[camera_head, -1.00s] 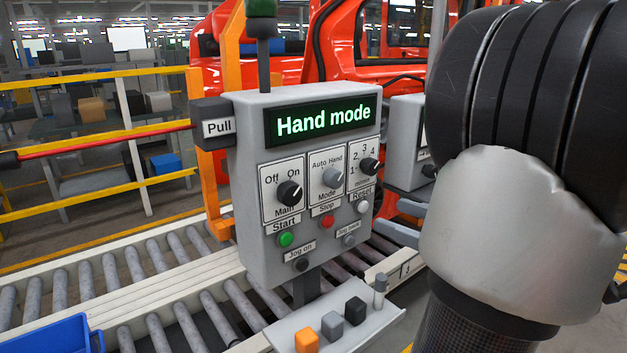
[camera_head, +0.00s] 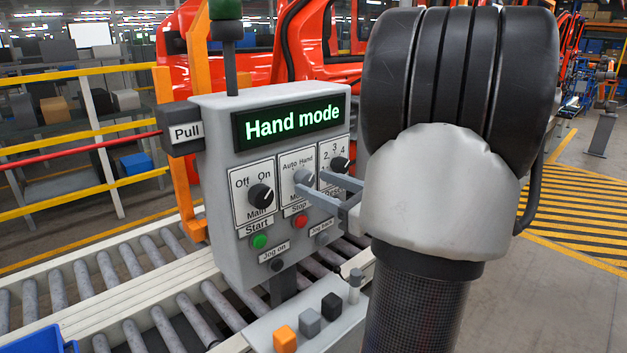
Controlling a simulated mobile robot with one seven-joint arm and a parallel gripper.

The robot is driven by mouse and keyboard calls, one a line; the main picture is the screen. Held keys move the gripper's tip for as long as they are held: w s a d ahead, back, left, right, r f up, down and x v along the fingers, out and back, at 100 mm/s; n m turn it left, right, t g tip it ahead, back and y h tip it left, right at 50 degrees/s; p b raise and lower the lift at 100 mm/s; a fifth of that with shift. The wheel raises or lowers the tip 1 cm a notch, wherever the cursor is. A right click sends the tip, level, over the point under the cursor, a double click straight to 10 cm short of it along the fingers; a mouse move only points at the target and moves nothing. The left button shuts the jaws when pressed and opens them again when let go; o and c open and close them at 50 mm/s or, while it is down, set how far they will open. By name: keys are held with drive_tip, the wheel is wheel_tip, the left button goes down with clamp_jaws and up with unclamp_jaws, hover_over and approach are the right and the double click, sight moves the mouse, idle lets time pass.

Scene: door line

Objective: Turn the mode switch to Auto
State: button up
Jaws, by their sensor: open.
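The mode switch (camera_head: 302,177) is a grey knob under the label "Auto Hand" on the grey control box (camera_head: 222,220). The screen (camera_head: 292,123) on the box reads "Hand mode" in green. My gripper (camera_head: 316,184) is open, its two grey fingers reaching left to the box face at the mode switch. The fingertips are at or just beside the knob; I cannot tell whether they touch it. The fingers cover part of the "Mode" label and the panel right of it.
The main switch (camera_head: 261,195), green start button (camera_head: 259,241) and red stop button (camera_head: 300,221) sit close by on the box. A small shelf (camera_head: 335,330) with coloured blocks stands below. A roller conveyor (camera_head: 130,270) runs behind. Striped floor lies at right.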

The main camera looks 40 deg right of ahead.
drive_tip(key=shift+w+a, duration=0.15)
drive_tip(key=shift+w, duration=0.85)
drive_tip(key=c, duration=1)
drive_tip(key=shift+c, duration=0.2)
